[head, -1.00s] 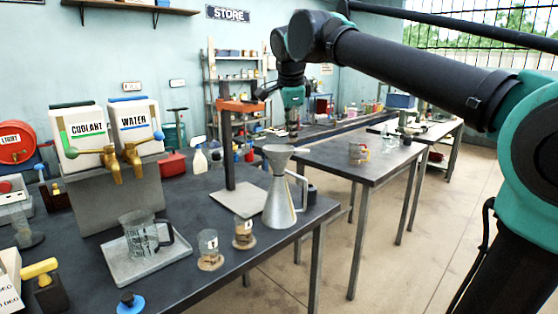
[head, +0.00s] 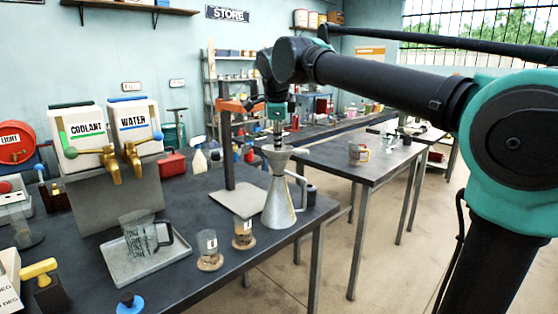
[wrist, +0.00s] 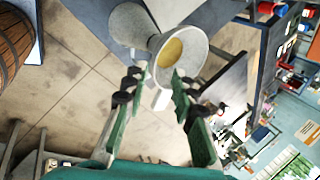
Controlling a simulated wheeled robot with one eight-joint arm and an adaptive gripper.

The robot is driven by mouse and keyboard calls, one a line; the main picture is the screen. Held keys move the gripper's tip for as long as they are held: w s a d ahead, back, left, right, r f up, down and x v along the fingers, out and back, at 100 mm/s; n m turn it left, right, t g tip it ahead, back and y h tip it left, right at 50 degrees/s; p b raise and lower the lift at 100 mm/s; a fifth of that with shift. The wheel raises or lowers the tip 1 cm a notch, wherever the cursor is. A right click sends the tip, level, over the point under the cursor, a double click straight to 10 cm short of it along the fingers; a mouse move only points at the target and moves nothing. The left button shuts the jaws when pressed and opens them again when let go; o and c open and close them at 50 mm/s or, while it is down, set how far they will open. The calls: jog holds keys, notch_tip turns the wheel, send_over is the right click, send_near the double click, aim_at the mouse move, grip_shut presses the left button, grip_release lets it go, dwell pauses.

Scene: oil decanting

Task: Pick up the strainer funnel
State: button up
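The strainer funnel (head: 279,156) shows in the head view as a grey flared metal mouth above a conical metal body (head: 280,205) with a handle on its right. I cannot tell whether mouth and body are one piece. In the wrist view, the funnel (wrist: 172,52) is a round grey mouth with a yellow disc inside, just beyond my fingertips. My gripper (head: 277,137) is above the funnel in the head view. In the wrist view, its green fingers (wrist: 161,84) are apart, and a pale tab (wrist: 162,98) shows between them. It holds nothing that I can see.
An orange-topped stand (head: 229,150) stands just left of the funnel. A glass jug (head: 140,235) on a tray (head: 122,268) and two small jars (head: 208,250) are nearer the front left. Another table (head: 365,165) stands to the right.

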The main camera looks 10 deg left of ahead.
aim_at(279, 152)
jog(key=shift+x, duration=2.9)
jog(key=shift+s, duration=0.1)
jog(key=shift+c, duration=0.3)
grip_shut()
